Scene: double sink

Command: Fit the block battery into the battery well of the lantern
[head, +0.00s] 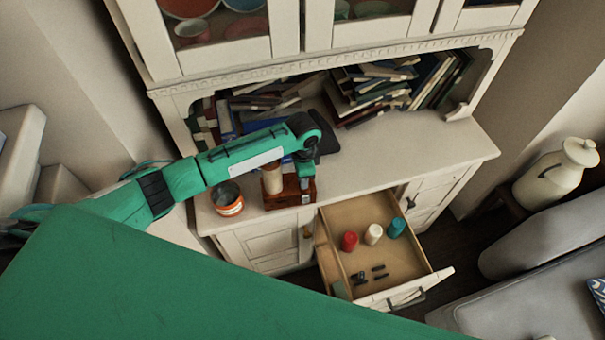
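A dark red-brown object (281,197) with a pale upright cylinder (272,178) at its left stands on the cabinet counter; it may be the lantern. My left gripper (306,192) reaches down over its right side, and its fingers are too small to tell open from shut. No battery well can be made out. Small dark pieces (379,272) lie in the open drawer, with a dark bluish piece (359,278) beside them. I cannot tell whether any of them is the block battery. My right gripper is not in view.
The open drawer (335,215) also holds a red cylinder (349,241), a white one (373,234) and a teal one (396,228). An orange-and-white can (228,199) stands on the counter (420,150) at the left. Books (375,88) fill the shelf behind. The counter's right side is clear.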

